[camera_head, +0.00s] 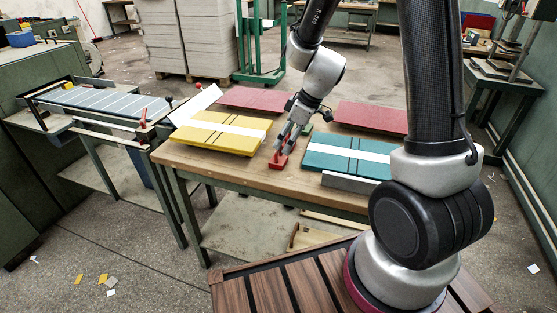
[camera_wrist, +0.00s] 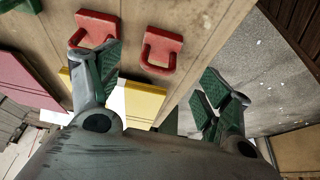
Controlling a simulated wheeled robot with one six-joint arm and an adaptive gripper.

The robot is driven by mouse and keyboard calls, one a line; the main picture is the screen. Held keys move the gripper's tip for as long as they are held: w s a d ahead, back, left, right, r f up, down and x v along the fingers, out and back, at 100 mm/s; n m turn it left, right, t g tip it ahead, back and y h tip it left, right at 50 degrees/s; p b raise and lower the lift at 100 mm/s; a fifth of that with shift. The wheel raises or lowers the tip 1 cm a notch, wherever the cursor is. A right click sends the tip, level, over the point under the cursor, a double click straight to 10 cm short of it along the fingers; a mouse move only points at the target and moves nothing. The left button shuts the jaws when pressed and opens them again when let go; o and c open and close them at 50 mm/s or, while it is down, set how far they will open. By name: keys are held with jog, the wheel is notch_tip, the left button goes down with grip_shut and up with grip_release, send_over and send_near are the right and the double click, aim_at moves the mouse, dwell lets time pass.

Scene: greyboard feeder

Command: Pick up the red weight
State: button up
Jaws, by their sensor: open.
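Two red weights with loop-shaped handles lie on the wooden table. In the wrist view one red weight (camera_wrist: 162,51) shows between the spread fingers of my gripper (camera_wrist: 160,68). The other red weight (camera_wrist: 95,27) is to its left, partly hidden by the left finger. In the head view a red weight (camera_head: 278,161) is near the middle of the table, just below my gripper (camera_head: 288,140). The second weight is mostly hidden behind the fingers there. My gripper is open, with green finger pads, and holds nothing. I cannot tell how high above the weights it is.
A yellow stack (camera_head: 215,132) lies left of the weights and a teal stack (camera_head: 345,153) right. Two dark red boards (camera_head: 255,99) (camera_head: 370,117) lie at the back of the table. A feeder bench (camera_head: 95,102) stands at the left. Bare tabletop (camera_head: 240,172) shows in front.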

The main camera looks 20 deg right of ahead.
jog(key=x, duration=0.8)
jog(key=shift+r, duration=0.1)
jog(key=shift+c, duration=0.4)
jog(key=c, duration=1.5)
jog(key=shift+o, duration=0.2)
jog(key=shift+r, duration=0.1)
